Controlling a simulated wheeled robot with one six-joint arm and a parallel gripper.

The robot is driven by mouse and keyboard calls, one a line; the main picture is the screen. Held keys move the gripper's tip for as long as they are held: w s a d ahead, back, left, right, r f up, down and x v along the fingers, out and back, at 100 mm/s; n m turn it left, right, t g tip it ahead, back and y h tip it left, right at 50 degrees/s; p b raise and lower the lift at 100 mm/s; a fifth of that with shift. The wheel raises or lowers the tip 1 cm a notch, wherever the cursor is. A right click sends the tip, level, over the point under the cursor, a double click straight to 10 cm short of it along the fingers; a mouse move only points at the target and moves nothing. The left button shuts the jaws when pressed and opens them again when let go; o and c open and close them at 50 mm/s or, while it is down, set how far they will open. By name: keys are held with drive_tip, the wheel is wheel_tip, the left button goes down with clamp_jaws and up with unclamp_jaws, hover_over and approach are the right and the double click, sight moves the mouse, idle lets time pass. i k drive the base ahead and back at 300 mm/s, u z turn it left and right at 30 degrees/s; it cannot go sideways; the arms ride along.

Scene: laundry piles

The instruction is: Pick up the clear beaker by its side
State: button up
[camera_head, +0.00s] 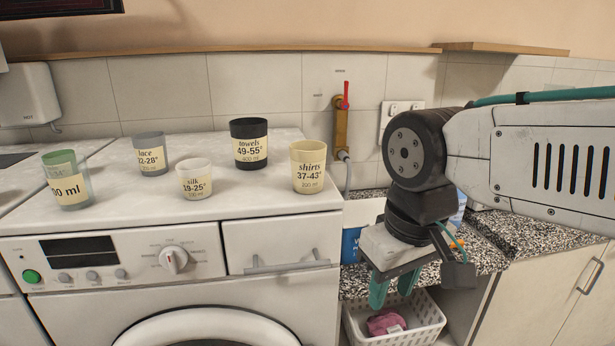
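Several labelled beakers stand upright on top of the white washing machine (285,222). The small whitish, see-through beaker (196,166) marked "silk 19-25°" looks most like the clear one. It stands front centre, apart from its neighbours. A green-tinted see-through beaker (62,160) marked in ml stands at the left, its label partly turned away. My gripper (393,288) hangs to the right of the machine, pointing down, below the machine's top and well away from the beakers. Its two teal fingers are apart with nothing seen between them.
A grey "lace" beaker (150,140), a black "towels" beaker (249,124) and a cream "shirts" beaker (308,151) stand around the silk one. A tap (341,128) is on the wall behind. A white basket (424,318) sits below my gripper, beside a speckled counter (530,236).

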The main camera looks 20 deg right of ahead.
sight(68, 176)
drive_tip(key=k, duration=0.5)
drive_tip(key=u, duration=1.05)
drive_tip(key=i, duration=0.7)
drive_tip(key=z, duration=1.4)
